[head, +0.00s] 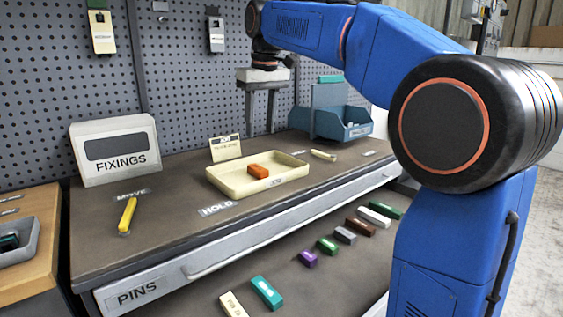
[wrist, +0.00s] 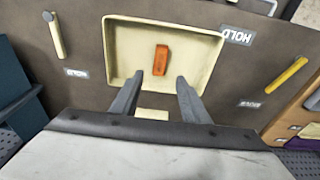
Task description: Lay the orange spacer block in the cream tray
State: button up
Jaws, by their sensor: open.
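The orange spacer block (head: 258,171) lies inside the cream tray (head: 222,187) on the bench top, on the tray floor and clear of the walls. In the wrist view the orange block (wrist: 161,60) sits near the middle of the cream tray (wrist: 122,50). My gripper (head: 260,132) is above and behind the tray in the head view, open and empty, apart from the block. In the wrist view my gripper's two fingers (wrist: 157,85) are spread, pointing toward the tray, with the block beyond their tips.
A yellow piece (head: 127,214) lies at the bench's left, near a MOVE label. A cream piece (head: 323,155) lies right of the tray. A blue bin (head: 343,124) and a FIXINGS box (head: 115,150) stand at the back. Several coloured blocks lie on a lower surface.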

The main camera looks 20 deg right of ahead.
jog(key=s+d+f+m+t, duration=0.1)
jog(key=s+d+f, duration=0.1)
jog(key=s+f, duration=0.8)
jog(key=s+d+f+m+t, duration=0.1)
jog(key=s+d+f, duration=0.1)
jog(key=s+f, duration=0.8)
jog(key=s+d+f+m+t, duration=0.1)
jog(key=s+d+f, duration=0.2)
jog(key=s+f, duration=0.7)
jog(key=shift+s+f+m+h, duration=0.2)
jog(key=shift+s+m+h, duration=0.1)
jog(key=shift+s, duration=1.15)
